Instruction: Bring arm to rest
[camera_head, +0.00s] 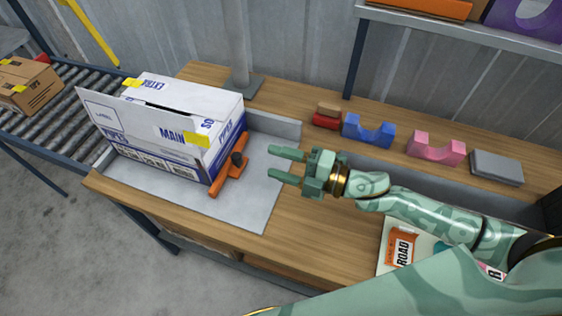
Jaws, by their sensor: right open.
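My right gripper (286,164) is open and empty. Its fingers point left over the wooden workbench, at the right edge of a grey plate (255,203). My right arm reaches in from the right side of the view. A white and blue box (160,125) stands on the plate, left of the gripper and apart from it. An orange clamp-like tool (229,177) is at the box's right side. My left gripper does not show.
A blue cradle (369,131), a pink cradle (436,149) and a grey block (497,168) line the bench's back. A post (239,40) rises behind the box. A roller conveyor (75,113) with a brown carton (28,86) is at left. A shelf (460,27) overhangs upper right.

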